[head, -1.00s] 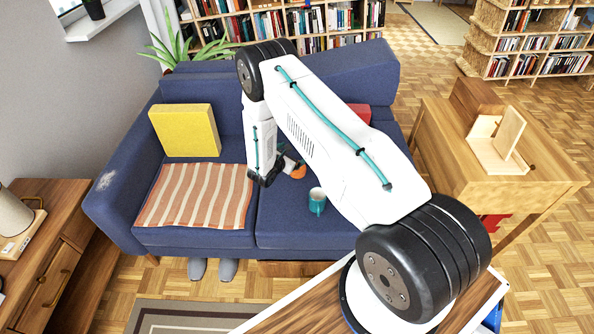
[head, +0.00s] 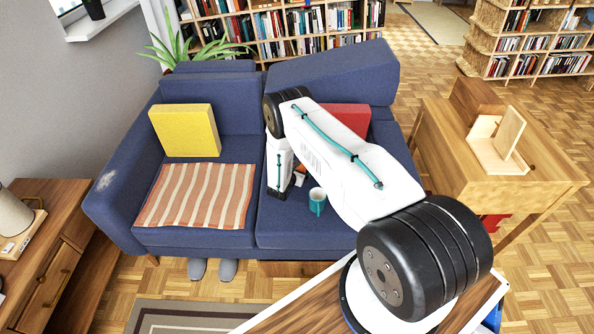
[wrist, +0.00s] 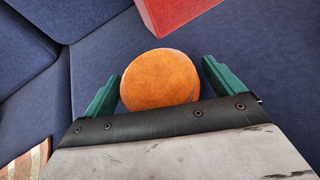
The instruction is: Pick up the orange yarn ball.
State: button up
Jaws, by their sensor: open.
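The orange yarn ball (wrist: 160,79) is on the blue sofa seat. In the wrist view it shows between the two green fingers of my gripper (wrist: 160,85), and its near edge is hidden by the gripper's dark front edge. The fingers are apart, with a gap on either side of the ball. I cannot tell how far the ball is below the fingertips. In the head view only a small orange patch of the ball (head: 300,170) shows beside my arm.
A striped cloth (head: 195,195) and yellow cushion (head: 185,130) lie left. The sofa's backrest (head: 335,75) rises behind my arm.

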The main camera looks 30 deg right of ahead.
jog(key=c, duration=1)
jog(key=shift+c, duration=0.2)
